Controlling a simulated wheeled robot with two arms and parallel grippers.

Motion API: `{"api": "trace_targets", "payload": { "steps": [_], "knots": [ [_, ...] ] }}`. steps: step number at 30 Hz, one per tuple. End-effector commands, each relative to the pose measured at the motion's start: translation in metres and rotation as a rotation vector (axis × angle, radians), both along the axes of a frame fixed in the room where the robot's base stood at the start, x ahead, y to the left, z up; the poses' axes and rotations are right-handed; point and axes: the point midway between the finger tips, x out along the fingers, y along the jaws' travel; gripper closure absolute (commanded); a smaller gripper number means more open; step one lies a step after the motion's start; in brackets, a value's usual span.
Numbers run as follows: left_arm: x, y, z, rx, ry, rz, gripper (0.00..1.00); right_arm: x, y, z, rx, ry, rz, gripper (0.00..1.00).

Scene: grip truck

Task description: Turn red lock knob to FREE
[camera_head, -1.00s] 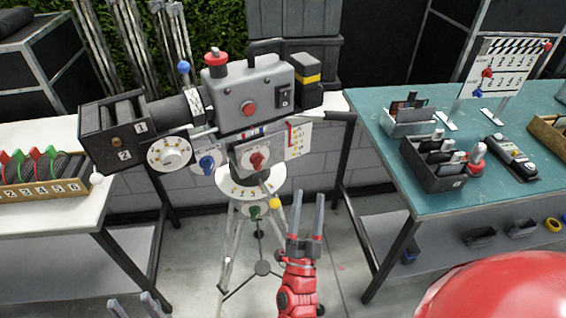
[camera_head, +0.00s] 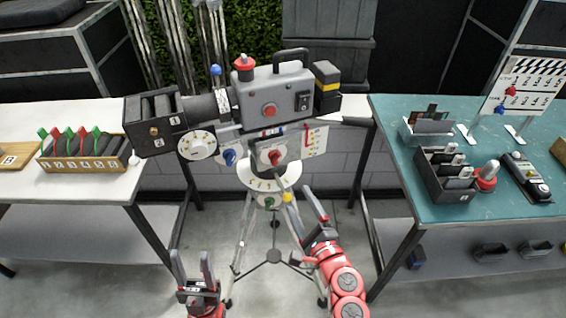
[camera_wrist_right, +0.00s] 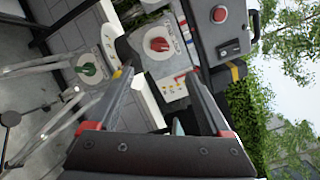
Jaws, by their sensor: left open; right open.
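The red lock knob (camera_head: 274,157) sits on the grey tripod head plate below the film camera (camera_head: 262,95). It also shows in the right wrist view (camera_wrist_right: 158,44), on a pale round dial. My right gripper (camera_head: 293,179) is open and empty, tilted up toward the plate. One finger reaches close below the red knob in the head view; I cannot tell whether it touches. In the right wrist view the knob lies beyond the open fingertips (camera_wrist_right: 157,75). My left gripper (camera_head: 191,254) is open and empty, low in front of the tripod. The FREE marking is too small to read.
A blue knob (camera_head: 229,157), a white dial (camera_head: 198,144) and a green knob (camera_head: 269,201) are close by. A card (camera_head: 314,141) hangs at the right. The teal table (camera_head: 397,106) stands right, the white table (camera_head: 115,197) left. Tripod legs spread below.

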Motion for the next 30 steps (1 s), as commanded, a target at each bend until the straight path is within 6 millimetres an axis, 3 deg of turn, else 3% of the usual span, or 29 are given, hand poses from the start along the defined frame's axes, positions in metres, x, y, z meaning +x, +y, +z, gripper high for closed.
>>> {"api": "trace_targets", "payload": {
  "steps": [18, 24, 30],
  "knots": [
    [0.0, 0.0, 0.013, 0.0, 0.0, 0.0, 0.5, 0.106, 0.04, 0.003, -0.005, -0.004, 0.003, 0.18],
    [0.0, 0.0, 0.017, 0.0, 0.0, 0.0, 0.5, 0.131, 0.048, 0.002, -0.006, -0.004, -0.001, 0.18],
    [0.0, 0.0, 0.018, 0.0, 0.0, 0.0, 0.5, 0.144, 0.053, 0.001, -0.004, -0.003, -0.001, 0.18]
  ]
}}
